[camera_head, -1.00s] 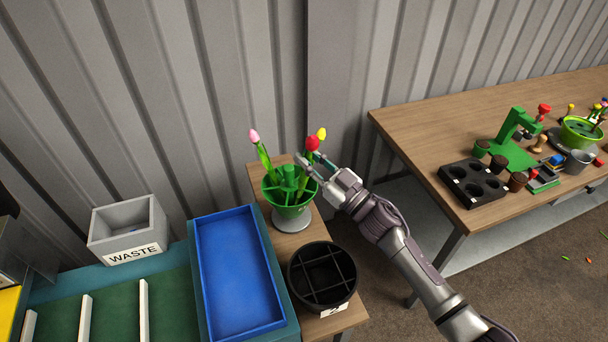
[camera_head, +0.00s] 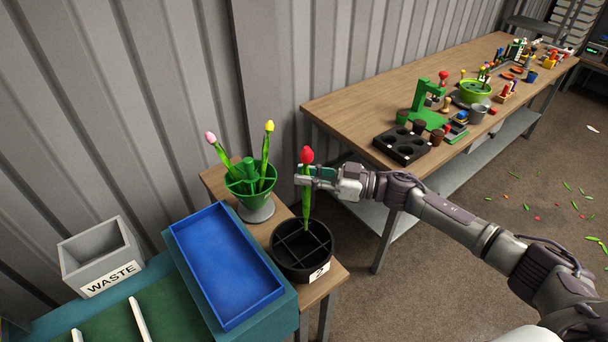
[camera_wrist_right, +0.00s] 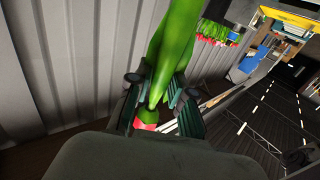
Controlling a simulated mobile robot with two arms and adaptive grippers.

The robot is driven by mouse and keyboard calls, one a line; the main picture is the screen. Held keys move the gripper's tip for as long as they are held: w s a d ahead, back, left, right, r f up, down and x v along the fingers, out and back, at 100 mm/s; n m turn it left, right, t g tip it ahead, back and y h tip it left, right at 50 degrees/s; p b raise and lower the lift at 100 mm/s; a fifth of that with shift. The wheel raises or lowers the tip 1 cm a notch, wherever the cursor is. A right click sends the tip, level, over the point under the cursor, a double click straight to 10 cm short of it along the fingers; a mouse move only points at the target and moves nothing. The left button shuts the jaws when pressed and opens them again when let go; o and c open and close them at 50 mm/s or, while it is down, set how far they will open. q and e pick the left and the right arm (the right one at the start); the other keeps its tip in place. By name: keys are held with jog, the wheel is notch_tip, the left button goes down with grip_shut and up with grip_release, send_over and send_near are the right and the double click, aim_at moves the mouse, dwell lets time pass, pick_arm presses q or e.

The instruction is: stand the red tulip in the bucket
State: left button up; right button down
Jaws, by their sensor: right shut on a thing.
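The red tulip (camera_head: 306,156) is upright in my right gripper (camera_head: 303,175), with its head above the fingers and its green stem hanging below. In the right wrist view its green stem and leaves (camera_wrist_right: 176,55) run between the fingers (camera_wrist_right: 160,105). The round black bucket (camera_head: 290,271), with a cross divider and a numbered label, stands on the small wooden table. The stem's lower end overlaps the bucket's back part; I cannot tell whether it is inside the rim. My left gripper is not in view.
A green holder (camera_head: 256,199) with a pink tulip (camera_head: 211,138) and a yellow tulip (camera_head: 268,127) stands behind the bucket. A blue tray (camera_head: 227,266) and a grey waste bin (camera_head: 98,257) are to the left. A long workbench (camera_head: 345,103) is at right.

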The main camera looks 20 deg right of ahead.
jog(key=b, duration=0.3)
send_over(308, 221)
jog(key=w, duration=0.1)
notch_tip(308, 221, down, 4)
jog(key=shift+f, duration=0.1)
notch_tip(308, 221, down, 3)
jog(key=shift+a+f+b, duration=0.1)
jog(key=shift+b, duration=0.85)
notch_tip(308, 221, down, 2)
jog(key=shift+f+b, duration=0.25)
jog(key=shift+b, duration=0.65)
pick_arm(q)
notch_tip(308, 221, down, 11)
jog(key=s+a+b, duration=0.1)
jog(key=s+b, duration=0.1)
jog(key=b, duration=0.2)
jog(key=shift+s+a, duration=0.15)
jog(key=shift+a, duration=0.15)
pick_arm(e)
jog(key=shift+f, duration=3.05)
jog(key=c, duration=1)
grip_release()
